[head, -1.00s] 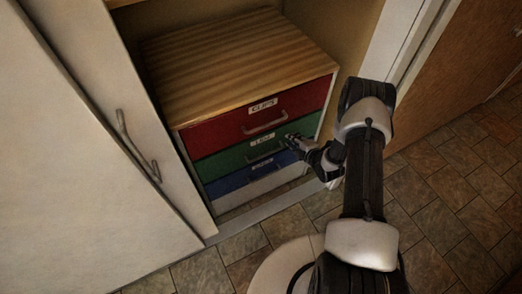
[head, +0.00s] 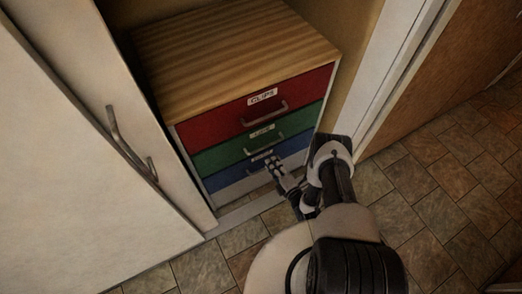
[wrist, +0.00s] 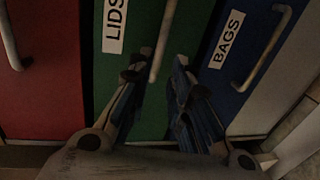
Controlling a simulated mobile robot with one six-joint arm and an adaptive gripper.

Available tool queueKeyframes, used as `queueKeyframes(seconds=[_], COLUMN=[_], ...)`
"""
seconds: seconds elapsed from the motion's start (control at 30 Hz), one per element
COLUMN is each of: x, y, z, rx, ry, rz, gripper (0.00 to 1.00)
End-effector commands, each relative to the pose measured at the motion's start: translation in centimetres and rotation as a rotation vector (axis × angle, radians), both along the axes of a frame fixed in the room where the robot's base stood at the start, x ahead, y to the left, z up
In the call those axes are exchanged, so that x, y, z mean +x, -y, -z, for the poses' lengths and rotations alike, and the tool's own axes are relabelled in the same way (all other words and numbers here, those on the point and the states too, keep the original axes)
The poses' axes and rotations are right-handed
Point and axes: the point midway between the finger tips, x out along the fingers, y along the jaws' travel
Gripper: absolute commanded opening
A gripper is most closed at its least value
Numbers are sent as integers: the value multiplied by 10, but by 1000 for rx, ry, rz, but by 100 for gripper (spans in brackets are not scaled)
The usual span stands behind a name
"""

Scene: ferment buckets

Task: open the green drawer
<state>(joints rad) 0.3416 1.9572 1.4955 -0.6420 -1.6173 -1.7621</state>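The green drawer (head: 222,155) is the middle one of three coloured drawers in a wooden-topped cabinet, labelled LIDS in the wrist view (wrist: 122,90). It looks closed, flush with its neighbours. Its grey bar handle (head: 264,147) also shows in the wrist view (wrist: 164,38). My gripper (head: 271,162) is low in front of the cabinet, just below the green handle in the head view. In the wrist view its two fingers (wrist: 160,70) are apart, with the handle's near end showing in the gap, close to the left fingertip. I cannot tell whether they touch.
The red drawer (head: 222,122), labelled CLIPS, is above and the blue drawer (head: 228,178), labelled BAGS, is below. Both look closed. A pale door with a metal handle (head: 130,145) stands at the left. A white frame (head: 385,85) borders the right. Tiled floor (head: 440,190) is clear at the right.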

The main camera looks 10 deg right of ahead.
Motion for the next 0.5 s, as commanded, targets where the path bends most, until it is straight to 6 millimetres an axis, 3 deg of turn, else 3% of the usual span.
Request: queueKeyframes(seconds=[0.3,0.5], x=[65,92], y=[-22,-30], z=[17,22], rx=[0,1], ry=[2,1], rz=[-2,-1], gripper=[19,19])
